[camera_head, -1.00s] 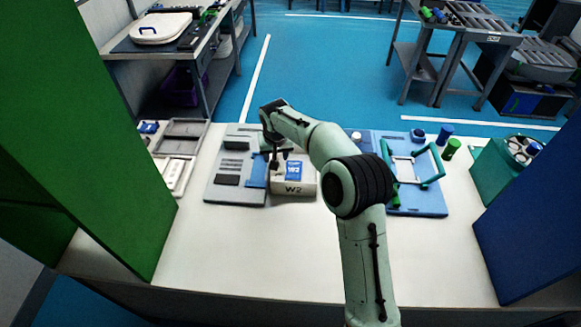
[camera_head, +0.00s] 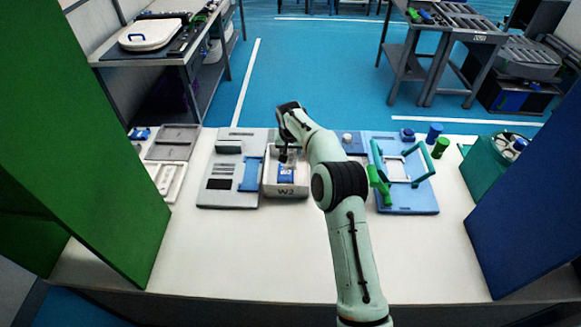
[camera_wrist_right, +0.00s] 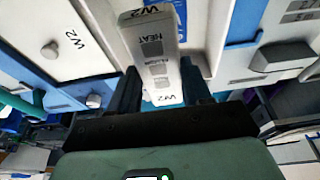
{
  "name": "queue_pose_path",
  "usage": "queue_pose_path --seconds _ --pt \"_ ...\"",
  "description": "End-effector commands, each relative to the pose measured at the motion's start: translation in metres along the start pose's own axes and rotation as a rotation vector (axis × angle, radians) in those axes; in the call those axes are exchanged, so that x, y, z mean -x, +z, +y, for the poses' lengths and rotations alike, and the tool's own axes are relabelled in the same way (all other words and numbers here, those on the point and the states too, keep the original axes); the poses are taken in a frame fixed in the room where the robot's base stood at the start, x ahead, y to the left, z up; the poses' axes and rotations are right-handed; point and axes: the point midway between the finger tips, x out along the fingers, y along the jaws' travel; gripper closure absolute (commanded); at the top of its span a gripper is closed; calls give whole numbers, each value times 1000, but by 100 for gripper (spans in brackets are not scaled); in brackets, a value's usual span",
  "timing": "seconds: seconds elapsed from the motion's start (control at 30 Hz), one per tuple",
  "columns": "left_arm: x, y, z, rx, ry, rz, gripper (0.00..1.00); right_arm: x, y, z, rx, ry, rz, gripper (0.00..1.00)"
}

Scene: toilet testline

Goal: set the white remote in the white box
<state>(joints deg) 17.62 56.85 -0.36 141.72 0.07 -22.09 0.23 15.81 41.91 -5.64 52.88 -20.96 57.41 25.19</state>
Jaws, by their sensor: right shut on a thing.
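The white remote (camera_wrist_right: 152,55), with grey buttons and printed labels, is held between the two fingers of my right gripper (camera_wrist_right: 160,92) in the right wrist view. In the head view my right gripper (camera_head: 284,152) is over the open white box (camera_head: 286,191), marked W2, at the middle back of the table. A blue patch shows inside the box. The remote's far end points at the box interior in the wrist view; I cannot tell whether it touches the bottom. The left gripper is not in view.
Left of the box is a grey board (camera_head: 220,190) with black and blue parts. Right of it is a blue board (camera_head: 412,200) with a green-handled frame. Grey trays (camera_head: 172,142) lie far left. A green panel (camera_head: 75,130) and blue panel (camera_head: 530,215) flank the table; its front is clear.

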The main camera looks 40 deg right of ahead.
Motion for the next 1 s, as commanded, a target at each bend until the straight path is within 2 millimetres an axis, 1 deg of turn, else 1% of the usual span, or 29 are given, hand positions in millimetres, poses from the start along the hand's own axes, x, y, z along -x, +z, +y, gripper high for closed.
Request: queue_pose_path --seconds 0.03,0.27,0.37,0.5,0.6,0.87,1.0 --pt "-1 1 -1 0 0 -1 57 -7 2 0 0 0 0 85" --pt "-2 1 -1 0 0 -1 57 -20 5 0 0 0 2 85" --pt "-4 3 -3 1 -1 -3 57 -34 10 0 0 1 0 85" --pt "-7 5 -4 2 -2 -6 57 -58 18 0 0 0 0 85" --pt "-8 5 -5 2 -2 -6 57 -68 20 0 -1 -1 2 85" --pt "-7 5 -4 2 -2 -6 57 -68 20 -1 -1 -2 4 85" --pt "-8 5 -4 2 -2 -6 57 -72 21 -1 -1 -1 3 85"
